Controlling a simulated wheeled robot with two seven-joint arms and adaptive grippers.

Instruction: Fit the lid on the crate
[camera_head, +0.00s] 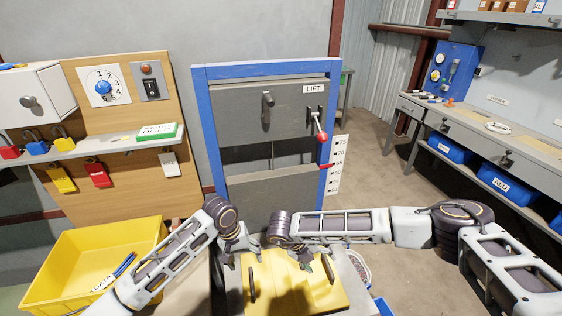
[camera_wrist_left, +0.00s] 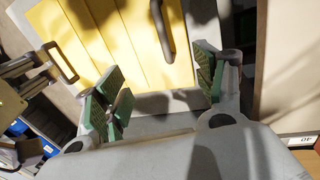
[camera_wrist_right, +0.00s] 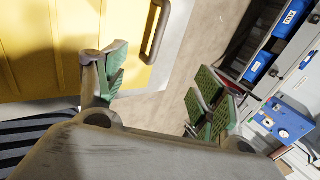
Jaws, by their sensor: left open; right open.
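The yellow lid (camera_head: 290,285) lies flat on a grey stand (camera_head: 352,285) at the bottom middle of the head view, with a dark handle near each side. The yellow crate (camera_head: 92,252) stands open-topped to its left. My left gripper (camera_head: 241,258) is open above the lid's left handle (camera_head: 252,284); in the left wrist view this handle (camera_wrist_left: 163,32) lies ahead, between the line of the fingers. My right gripper (camera_head: 303,260) is open near the right handle (camera_head: 328,269); the right wrist view shows this handle (camera_wrist_right: 156,32) ahead of the spread fingers. Neither gripper visibly touches a handle.
A cable piece with a white tag (camera_head: 123,266) is in the crate, partly behind my left arm. A blue-framed lift cabinet (camera_head: 265,140) stands behind the lid. A wooden board (camera_head: 120,75) with padlocks is at the left. A bench with blue bins (camera_head: 500,180) is at the right.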

